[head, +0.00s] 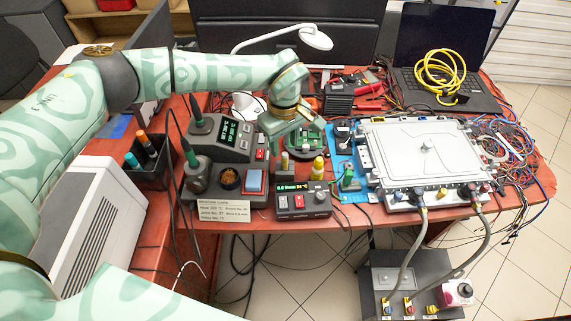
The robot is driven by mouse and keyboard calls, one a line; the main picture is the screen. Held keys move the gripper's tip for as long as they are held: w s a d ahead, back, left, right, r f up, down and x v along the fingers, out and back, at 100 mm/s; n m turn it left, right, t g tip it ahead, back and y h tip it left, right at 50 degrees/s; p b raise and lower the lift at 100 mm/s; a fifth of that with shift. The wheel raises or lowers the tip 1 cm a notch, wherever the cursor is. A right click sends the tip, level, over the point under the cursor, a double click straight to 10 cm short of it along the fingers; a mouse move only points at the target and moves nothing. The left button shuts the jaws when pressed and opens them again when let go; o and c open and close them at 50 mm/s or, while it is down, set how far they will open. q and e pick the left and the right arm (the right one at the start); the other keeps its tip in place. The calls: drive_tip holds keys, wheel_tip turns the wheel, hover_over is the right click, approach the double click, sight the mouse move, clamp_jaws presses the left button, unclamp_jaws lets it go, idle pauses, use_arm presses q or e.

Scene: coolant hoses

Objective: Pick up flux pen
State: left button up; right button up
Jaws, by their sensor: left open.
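Several pen-like items show in the head view, and I cannot tell for sure which is the flux pen. A green upright one (348,180) stands to the right, near the blue mat. A dark pen holder (150,172) at the left holds pens with orange and teal ends. My right gripper is not in view.
A soldering station (232,137) with an iron stand is left of my gripper. A control box (304,201) sits at the front edge. A large silver unit (425,150) with hoses fills the right. A lamp (314,38) and tools are behind. Free table space is small.

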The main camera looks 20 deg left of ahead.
sight(285, 154)
use_arm(q)
wheel_tip(285, 154, down, 6)
drive_tip(key=shift+s+b, duration=0.15)
drive_tip(key=shift+b, duration=0.6)
drive_tip(key=shift+r, duration=0.1)
clamp_jaws()
